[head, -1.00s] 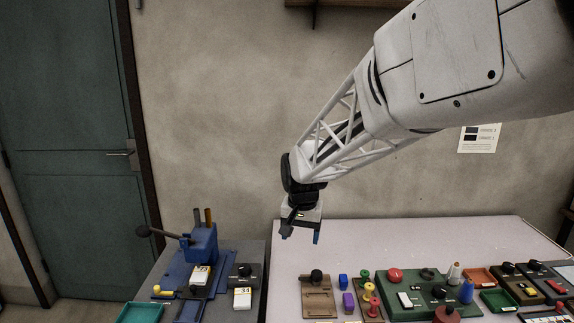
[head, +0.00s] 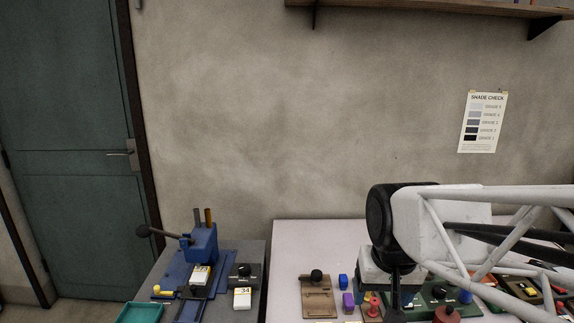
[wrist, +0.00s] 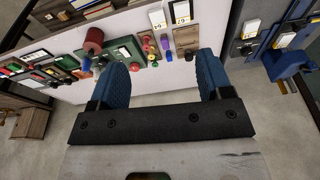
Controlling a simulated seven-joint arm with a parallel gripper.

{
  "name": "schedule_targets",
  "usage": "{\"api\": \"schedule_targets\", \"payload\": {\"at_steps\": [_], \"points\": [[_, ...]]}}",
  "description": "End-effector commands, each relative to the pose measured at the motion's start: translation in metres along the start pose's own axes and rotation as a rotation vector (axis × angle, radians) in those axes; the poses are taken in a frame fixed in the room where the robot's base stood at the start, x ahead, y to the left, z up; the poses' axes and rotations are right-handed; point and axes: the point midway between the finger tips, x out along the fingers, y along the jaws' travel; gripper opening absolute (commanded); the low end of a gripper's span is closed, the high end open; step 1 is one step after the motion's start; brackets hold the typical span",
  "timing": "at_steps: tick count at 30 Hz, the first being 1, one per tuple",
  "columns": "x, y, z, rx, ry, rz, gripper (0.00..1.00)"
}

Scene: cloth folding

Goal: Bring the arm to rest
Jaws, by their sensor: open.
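My gripper (wrist: 162,78) shows in the wrist view with its two blue fingers wide apart and nothing between them. In the head view my arm reaches in from the right edge, low over the light table (head: 290,245). Its wrist end hangs down at the right of centre, and the fingertips are not clearly seen there. In the wrist view the table's items lie beyond the fingers, apart from them. My arm hides part of the green panel (head: 438,291) in the head view.
A grey table with a blue lever press (head: 201,243) and a teal tray (head: 140,313) stands at the left. A brown board (head: 317,295), blue block (head: 343,281) and purple block (head: 348,301) lie left of my wrist. A shelf (head: 420,10) is on the wall above.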

Motion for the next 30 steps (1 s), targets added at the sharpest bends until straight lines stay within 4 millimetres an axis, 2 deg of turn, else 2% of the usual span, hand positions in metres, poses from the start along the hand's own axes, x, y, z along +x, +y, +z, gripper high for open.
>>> {"api": "schedule_targets", "payload": {"at_steps": [1, 6, 12, 17, 30], "points": [[-0.002, 0.005, 0.014, -0.005, 0.007, 0.001, 0.73], [-0.002, 0.018, 0.051, -0.027, 0.022, 0.007, 0.73], [0.000, 0.026, 0.076, -0.044, 0.033, 0.011, 0.73], [0.001, 0.027, 0.082, -0.049, 0.033, 0.012, 0.73], [0.001, 0.027, 0.082, -0.049, 0.033, 0.012, 0.73]]}}
